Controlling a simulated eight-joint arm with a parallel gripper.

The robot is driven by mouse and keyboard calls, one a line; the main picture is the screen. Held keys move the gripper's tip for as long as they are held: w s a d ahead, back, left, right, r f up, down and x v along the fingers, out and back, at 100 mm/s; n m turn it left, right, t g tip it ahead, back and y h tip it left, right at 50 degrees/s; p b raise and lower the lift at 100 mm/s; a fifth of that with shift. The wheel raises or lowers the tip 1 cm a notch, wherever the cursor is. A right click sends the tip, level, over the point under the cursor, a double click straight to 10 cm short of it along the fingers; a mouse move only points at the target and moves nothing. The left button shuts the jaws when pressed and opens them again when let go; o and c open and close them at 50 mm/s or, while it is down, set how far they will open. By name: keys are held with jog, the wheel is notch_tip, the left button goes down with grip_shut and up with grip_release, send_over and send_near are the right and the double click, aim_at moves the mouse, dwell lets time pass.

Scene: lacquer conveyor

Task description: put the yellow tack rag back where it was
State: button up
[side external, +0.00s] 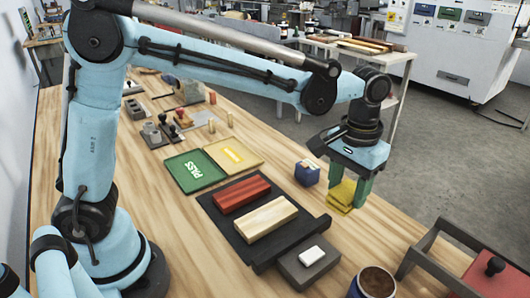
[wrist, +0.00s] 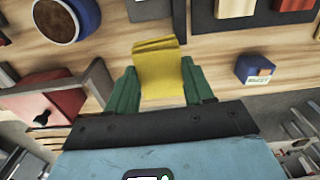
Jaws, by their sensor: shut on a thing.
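The yellow tack rag (side external: 342,194) is a folded yellow cloth near the table's far right edge in the side view. It also shows in the wrist view (wrist: 160,72). My gripper (side external: 349,184) has green fingers, which stand on either side of the rag in the wrist view (wrist: 160,92). It is shut on the rag. I cannot tell whether the rag's lower end touches the table.
A blue box (side external: 307,172) stands just left of the rag. A black mat (side external: 222,219) holds a red block (side external: 241,194) and a pale wooden block (side external: 258,219). A grey block (side external: 309,266), a brown-filled cup (side external: 373,283) and a framed red stand (side external: 495,283) are nearer. Bare table lies between.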

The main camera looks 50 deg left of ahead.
jog(key=shift+d+f, duration=0.1)
jog(key=shift+d, duration=0.25)
jog(key=w+a+f, duration=0.2)
jog(key=a, duration=0.1)
jog(key=w+a+f, duration=0.2)
jog(key=w, duration=0.1)
jog(key=w+a+f, duration=0.2)
jog(key=a+f, duration=0.1)
jog(key=shift+w+a, duration=0.2)
jog(key=shift+a, duration=0.1)
jog(key=shift+f, duration=1.95)
jog(key=shift+f, duration=0.15)
jog(key=o, duration=1.1)
